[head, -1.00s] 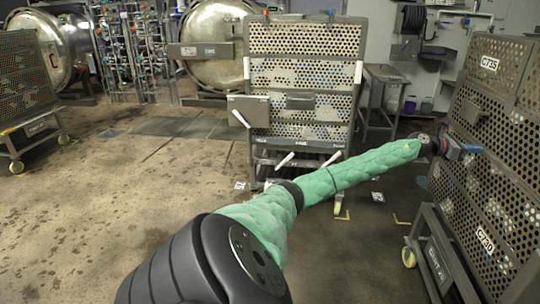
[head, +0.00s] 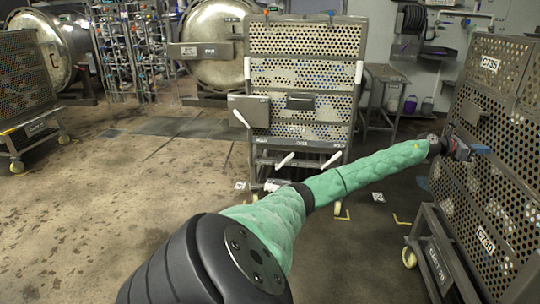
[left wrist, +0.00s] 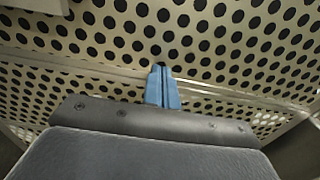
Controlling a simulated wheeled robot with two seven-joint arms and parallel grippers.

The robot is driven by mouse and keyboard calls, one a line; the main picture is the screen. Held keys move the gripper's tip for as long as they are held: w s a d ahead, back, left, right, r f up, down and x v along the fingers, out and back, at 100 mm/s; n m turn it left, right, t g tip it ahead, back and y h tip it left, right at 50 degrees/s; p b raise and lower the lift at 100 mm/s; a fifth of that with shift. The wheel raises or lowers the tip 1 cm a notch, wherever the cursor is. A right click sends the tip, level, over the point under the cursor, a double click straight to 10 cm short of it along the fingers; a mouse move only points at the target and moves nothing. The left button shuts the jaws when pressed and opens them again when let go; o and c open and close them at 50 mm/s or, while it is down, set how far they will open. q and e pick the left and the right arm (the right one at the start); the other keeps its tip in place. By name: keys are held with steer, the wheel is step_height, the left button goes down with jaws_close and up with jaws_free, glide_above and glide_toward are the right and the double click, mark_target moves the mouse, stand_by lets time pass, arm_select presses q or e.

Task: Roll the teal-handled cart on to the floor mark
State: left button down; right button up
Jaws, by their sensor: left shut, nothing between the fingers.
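My left gripper (head: 478,151) is at the right of the head view, close to the perforated panel of the right-hand cart (head: 512,170). Its blue fingers (left wrist: 162,87) show shut and empty in the left wrist view, with the perforated panel (left wrist: 230,32) filling the view beyond them; I cannot tell whether they touch it. No teal handle can be made out on any cart. Yellow corner marks (head: 402,219) lie on the floor left of the right-hand cart. My right gripper is not in view.
A tall perforated cart (head: 305,85) with white levers stands at centre, with another yellow corner mark (head: 343,216) by its foot. A third cart (head: 25,90) is at the left. Round autoclave doors (head: 215,55) stand behind. The floor at left is clear.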

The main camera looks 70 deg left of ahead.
arm_select(q)
steer(key=shift+w+d, duration=0.2)
steer(key=shift+w, duration=0.15)
steer(key=shift+w+d, duration=0.1)
steer(key=shift+w, duration=0.1)
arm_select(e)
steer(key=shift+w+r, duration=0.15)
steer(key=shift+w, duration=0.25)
